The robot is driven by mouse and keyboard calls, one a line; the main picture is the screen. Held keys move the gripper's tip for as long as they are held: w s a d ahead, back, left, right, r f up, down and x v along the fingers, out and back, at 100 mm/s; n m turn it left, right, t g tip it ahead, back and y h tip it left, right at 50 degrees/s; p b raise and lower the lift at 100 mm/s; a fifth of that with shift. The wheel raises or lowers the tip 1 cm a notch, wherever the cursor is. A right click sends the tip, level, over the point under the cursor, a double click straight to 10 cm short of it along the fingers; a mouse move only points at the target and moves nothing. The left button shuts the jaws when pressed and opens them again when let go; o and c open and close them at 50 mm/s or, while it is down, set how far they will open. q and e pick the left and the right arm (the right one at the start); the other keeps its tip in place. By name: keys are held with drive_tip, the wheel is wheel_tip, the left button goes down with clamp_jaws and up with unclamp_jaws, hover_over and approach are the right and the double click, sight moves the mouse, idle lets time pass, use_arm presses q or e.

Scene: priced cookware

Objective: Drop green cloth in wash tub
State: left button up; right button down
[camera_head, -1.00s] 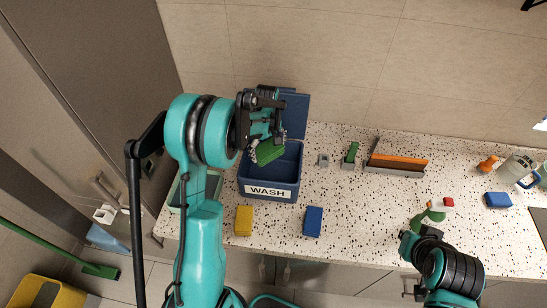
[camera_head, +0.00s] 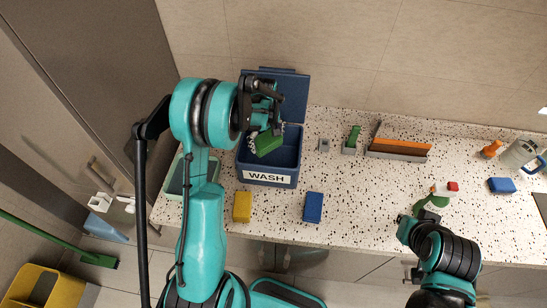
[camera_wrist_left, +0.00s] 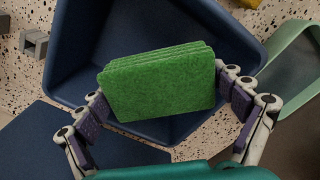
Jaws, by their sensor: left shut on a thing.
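The green cloth (camera_head: 267,145) is a folded, layered block held over the open dark blue wash tub (camera_head: 266,167), which has a white "WASH" label on its front. My left gripper (camera_head: 264,126) is shut on the cloth. In the left wrist view the cloth (camera_wrist_left: 160,85) sits between the two fingers (camera_wrist_left: 162,102), with the tub's inside (camera_wrist_left: 150,25) behind it. The cloth looks to be within the tub's outline; its exact height over the floor cannot be told. My right gripper (camera_head: 424,212) is beside a green spray bottle with a red top (camera_head: 440,195); its fingers are not clear.
On the speckled counter, a yellow sponge (camera_head: 242,207) and a blue sponge (camera_head: 313,207) lie in front of the tub. A pale green tub (camera_head: 174,180) stands left. An orange-edged rack (camera_head: 398,150), a blue block (camera_head: 502,185) and a pitcher (camera_head: 520,153) are to the right.

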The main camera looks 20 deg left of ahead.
use_arm(q)
drive_tip(key=o, duration=0.9)
drive_tip(key=shift+w, duration=0.1)
wheel_tip(320, 180, up, 12)
drive_tip(key=shift+r, duration=0.1)
drive_tip(key=s+d+f+m+t+b, duration=0.2)
drive_tip(key=s+d+f+m+b, duration=0.1)
drive_tip(key=s+b, duration=0.4)
drive_tip(key=s+d+f+m+t+b, duration=0.2)
drive_tip(key=s+d+f+m+b, duration=0.1)
drive_tip(key=s+f+m+b, duration=0.2)
drive_tip(key=s+d+f+m+t+b, duration=0.3)
drive_tip(key=s+d+f+m+b, duration=0.1)
drive_tip(key=s+f+b, duration=0.3)
drive_tip(key=shift+s+f+b, duration=0.15)
drive_tip(key=shift+s+b, duration=0.5)
drive_tip(key=shift+s, duration=0.2)
drive_tip(key=shift+s+f+b, duration=0.1)
drive_tip(key=shift+s+b, duration=0.55)
drive_tip(key=shift+s, duration=0.2)
